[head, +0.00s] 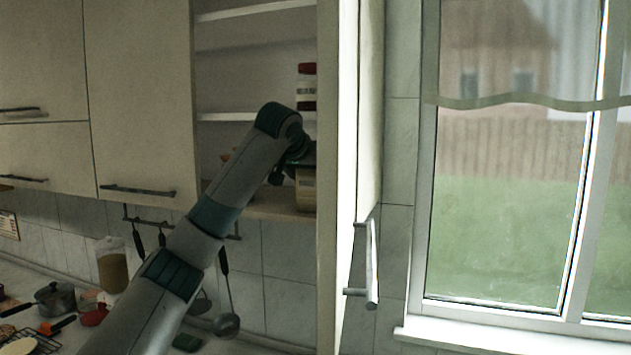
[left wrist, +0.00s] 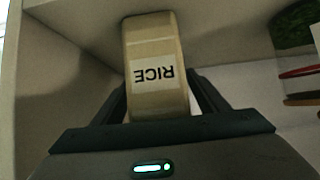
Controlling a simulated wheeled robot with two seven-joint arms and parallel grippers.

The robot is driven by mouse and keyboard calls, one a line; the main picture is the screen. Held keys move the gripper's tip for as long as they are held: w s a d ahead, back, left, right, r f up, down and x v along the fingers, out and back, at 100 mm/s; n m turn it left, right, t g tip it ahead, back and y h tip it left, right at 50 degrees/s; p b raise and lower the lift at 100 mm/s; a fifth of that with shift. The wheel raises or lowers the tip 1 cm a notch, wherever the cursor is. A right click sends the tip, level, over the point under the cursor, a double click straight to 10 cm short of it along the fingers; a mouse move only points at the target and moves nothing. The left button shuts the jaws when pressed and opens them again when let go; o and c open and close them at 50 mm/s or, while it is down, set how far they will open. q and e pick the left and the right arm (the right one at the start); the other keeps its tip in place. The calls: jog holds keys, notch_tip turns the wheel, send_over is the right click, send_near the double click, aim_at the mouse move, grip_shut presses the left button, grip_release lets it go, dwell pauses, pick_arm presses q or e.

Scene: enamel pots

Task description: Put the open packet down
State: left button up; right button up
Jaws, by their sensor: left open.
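The packet (left wrist: 152,45) is a tan block with a white label reading RICE, seen upside down in the left wrist view. In the head view the packet (head: 306,190) stands on the bottom shelf (head: 268,205) of the open cupboard, near its right side wall. My left gripper (left wrist: 160,82) is open, with one dark finger on each side of the packet. In the head view my left gripper (head: 293,167) is partly hidden by its own wrist. Whether a finger touches the packet cannot be told. My right gripper is in neither view.
A red-lidded jar (head: 307,88) stands on the shelf above. Closed cupboard doors (head: 140,90) are at left. Utensils (head: 225,285) hang below. A pot (head: 54,299) and other cookware crowd the counter. A window (head: 510,200) is at right.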

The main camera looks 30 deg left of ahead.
pick_arm(q)
jog(key=b+v, duration=0.5)
jog(key=v, duration=0.6)
jog(key=shift+s+r, duration=0.2)
jog(key=shift+s, duration=0.15)
